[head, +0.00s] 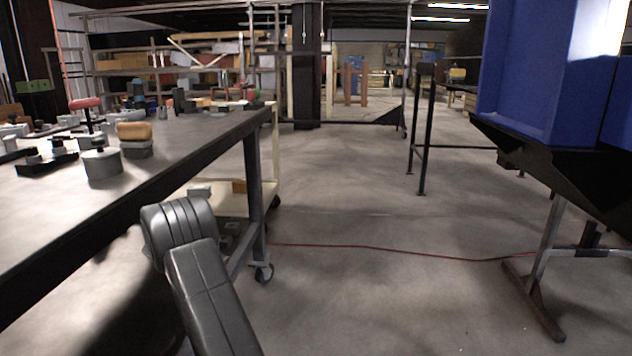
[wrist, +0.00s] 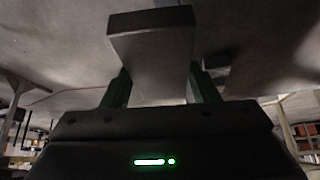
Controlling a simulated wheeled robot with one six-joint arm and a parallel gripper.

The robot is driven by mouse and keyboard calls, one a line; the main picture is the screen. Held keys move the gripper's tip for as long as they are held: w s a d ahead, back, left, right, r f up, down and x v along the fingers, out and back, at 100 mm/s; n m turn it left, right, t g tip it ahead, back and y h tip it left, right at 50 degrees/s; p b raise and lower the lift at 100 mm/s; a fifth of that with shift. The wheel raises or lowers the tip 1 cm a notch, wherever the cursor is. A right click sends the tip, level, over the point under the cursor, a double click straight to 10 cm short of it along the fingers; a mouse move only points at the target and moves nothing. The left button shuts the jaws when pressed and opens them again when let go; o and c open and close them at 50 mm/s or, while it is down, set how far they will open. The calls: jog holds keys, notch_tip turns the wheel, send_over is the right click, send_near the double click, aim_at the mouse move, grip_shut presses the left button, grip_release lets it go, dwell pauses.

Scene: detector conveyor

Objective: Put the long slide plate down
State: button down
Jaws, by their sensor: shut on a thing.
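In the wrist view, my gripper (wrist: 158,88) is shut on a flat grey piece with a darker end face, which I take to be the long slide plate (wrist: 150,62). One dark green finger stands on each side of it, and the plate reaches out past the fingers. Grey floor shows behind it, and the plate appears held in the air. The part of the plate nearest the gripper body is hidden. In the head view neither the gripper nor the plate shows; only my dark arm links are at the lower left.
A long dark workbench (head: 180,150) runs along the left, with several small parts and knobs on it. A blue bin (head: 540,80) on a black stand is at the right. A red cable (head: 400,250) crosses the floor (head: 360,300). The middle floor is otherwise clear.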

jog(key=s+d+r, duration=0.1)
jog(key=d, duration=0.9)
jog(key=s+d+r, duration=0.1)
jog(key=d+r, duration=0.1)
jog(key=d, duration=0.7)
jog(key=s+d, duration=0.4)
jog(key=d, duration=0.4)
jog(key=s+d, duration=0.5)
jog(key=d, duration=0.3)
notch_tip(320, 180, up, 36)
jog(key=p, duration=3.5)
jog(key=shift+w+a+f, duration=0.15)
jog(key=shift+a, duration=0.1)
